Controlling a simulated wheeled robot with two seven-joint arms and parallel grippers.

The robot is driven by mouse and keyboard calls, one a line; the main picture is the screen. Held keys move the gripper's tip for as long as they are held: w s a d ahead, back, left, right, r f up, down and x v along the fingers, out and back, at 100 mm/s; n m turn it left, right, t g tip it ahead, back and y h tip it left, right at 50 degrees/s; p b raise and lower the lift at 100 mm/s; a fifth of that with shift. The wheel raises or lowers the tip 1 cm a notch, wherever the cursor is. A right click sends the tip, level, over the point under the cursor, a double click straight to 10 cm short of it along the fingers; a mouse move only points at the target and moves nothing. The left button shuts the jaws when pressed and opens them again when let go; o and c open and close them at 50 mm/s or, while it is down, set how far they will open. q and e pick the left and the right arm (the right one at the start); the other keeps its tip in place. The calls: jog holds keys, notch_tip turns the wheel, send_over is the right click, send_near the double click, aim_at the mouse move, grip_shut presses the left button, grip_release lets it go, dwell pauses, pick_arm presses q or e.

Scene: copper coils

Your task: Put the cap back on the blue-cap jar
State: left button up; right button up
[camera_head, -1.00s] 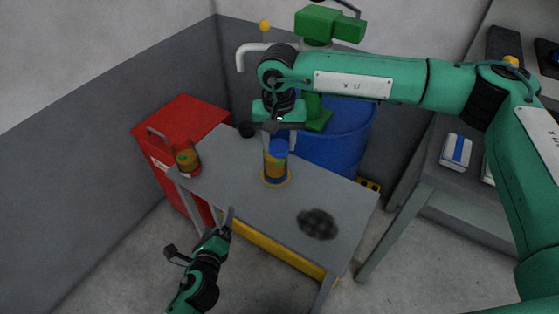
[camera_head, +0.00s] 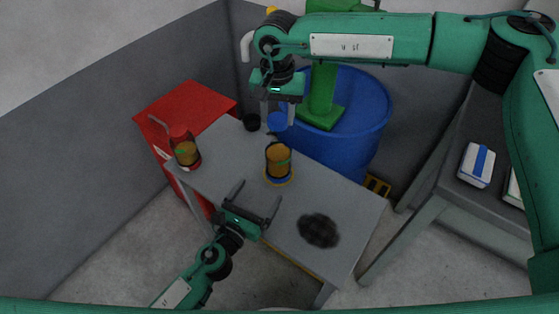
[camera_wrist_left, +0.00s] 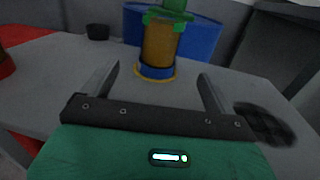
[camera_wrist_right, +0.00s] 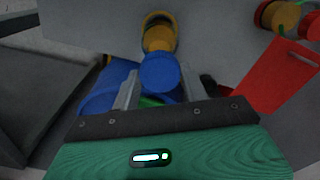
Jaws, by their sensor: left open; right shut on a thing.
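The jar (camera_head: 278,160) stands upright and uncapped on the grey table, with copper-orange contents and a blue base band. It also shows in the left wrist view (camera_wrist_left: 158,45) and the right wrist view (camera_wrist_right: 159,34). My right gripper (camera_head: 278,114) is shut on the blue cap (camera_head: 277,123), which is apart from the jar, above and behind it. The cap shows between the fingers in the right wrist view (camera_wrist_right: 160,73). My left gripper (camera_head: 259,191) is open and empty, in front of the jar, its fingers pointing toward it.
A small black cup-like thing (camera_head: 251,122) is at the back edge. A dark round patch (camera_head: 319,230) lies at right. A blue barrel (camera_head: 350,125) stands behind the table (camera_head: 225,180).

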pick_arm(q)
jog(key=shift+w+d, duration=0.15)
jog(key=shift+w, duration=0.1)
pick_arm(e)
jog(key=shift+w, duration=0.1)
pick_arm(q)
jog(key=x, duration=1.1)
jog(key=shift+w+d, duration=0.15)
jog(key=shift+w, duration=0.1)
jog(key=c, duration=1.5)
pick_arm(e)
jog(key=shift+f, duration=0.1)
send_over(278, 143)
jog(key=shift+f, duration=2.45)
jog(key=shift+f, duration=0.1)
jog(key=shift+f, duration=0.8)
jog(key=shift+f, duration=0.55)
